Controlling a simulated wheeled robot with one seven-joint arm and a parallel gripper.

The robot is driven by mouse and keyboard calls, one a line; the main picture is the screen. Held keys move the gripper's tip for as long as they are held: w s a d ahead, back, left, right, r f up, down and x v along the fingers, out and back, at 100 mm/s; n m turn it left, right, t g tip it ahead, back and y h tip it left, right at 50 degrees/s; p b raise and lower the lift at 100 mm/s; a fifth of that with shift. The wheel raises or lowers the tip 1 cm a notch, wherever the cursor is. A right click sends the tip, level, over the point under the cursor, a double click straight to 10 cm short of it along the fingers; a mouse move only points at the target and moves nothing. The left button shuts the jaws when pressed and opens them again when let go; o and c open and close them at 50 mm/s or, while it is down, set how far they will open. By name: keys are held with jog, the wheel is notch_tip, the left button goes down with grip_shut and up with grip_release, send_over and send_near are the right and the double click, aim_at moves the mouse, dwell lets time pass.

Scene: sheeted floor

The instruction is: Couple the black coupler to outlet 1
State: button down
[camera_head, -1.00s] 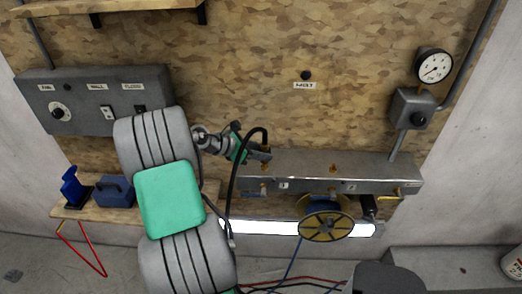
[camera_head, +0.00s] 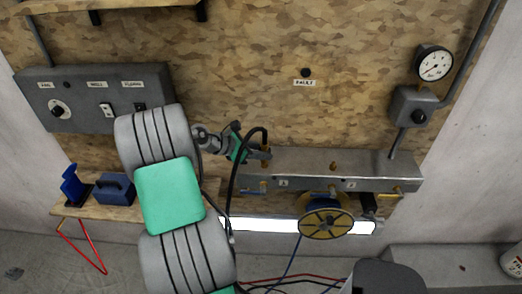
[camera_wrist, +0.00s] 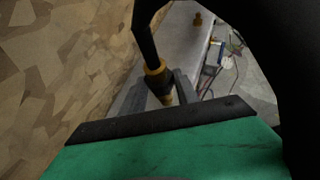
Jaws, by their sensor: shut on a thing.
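My gripper (camera_head: 264,153) is over the left end of the grey metal manifold (camera_head: 390,172), shut on the black coupler. In the wrist view, the black coupler (camera_wrist: 146,45) shows between the grey fingers, with a brass collar and brass tip (camera_wrist: 167,97) pointing down. Its black hose (camera_head: 231,195) loops over and hangs down left of the manifold. A small label, seemingly 1 (camera_head: 284,183), is on the manifold front. A brass stub at the left end, under my gripper, is mostly hidden, so I cannot tell whether coupler and outlet touch.
Another brass stub (camera_head: 333,166) stands on the manifold top, near a label that looks like 2 (camera_head: 350,185). A yellow hose reel (camera_head: 326,224) hangs below. A gauge (camera_head: 434,62) is on the wall at right. A wooden shelf (camera_head: 140,214) holds blue items.

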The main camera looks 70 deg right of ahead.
jog(key=shift+f, duration=0.75)
jog(key=c, duration=0.8)
grip_release()
jog(key=shift+c, duration=0.2)
